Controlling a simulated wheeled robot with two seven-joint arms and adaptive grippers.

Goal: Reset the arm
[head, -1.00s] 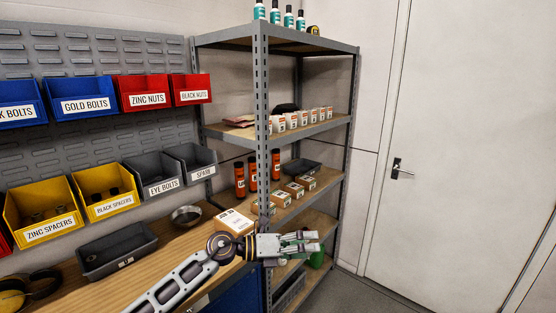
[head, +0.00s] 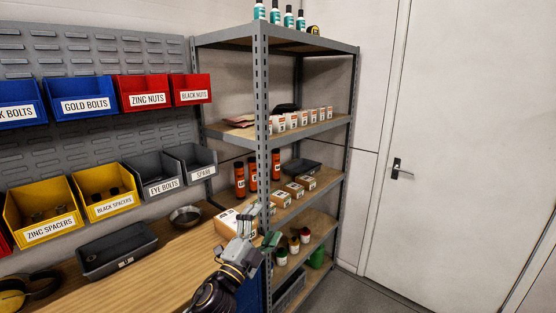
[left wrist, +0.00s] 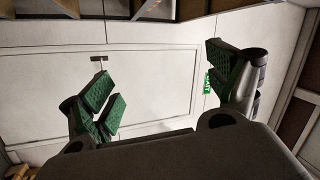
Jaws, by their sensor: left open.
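My left gripper (head: 258,232) is in front of the shelf unit's near post, above the right end of the workbench, with its arm folded below it in the head view. In the left wrist view its two green-padded fingers (left wrist: 160,88) stand wide apart with nothing between them. Past them that view shows a white wall and door. My right gripper is in neither view.
The grey shelf unit (head: 262,130) holds bottles, orange cans and small boxes. A cardboard box (head: 228,224) lies close beside my gripper on the workbench (head: 165,270). The floor before the white door (head: 465,150) is clear.

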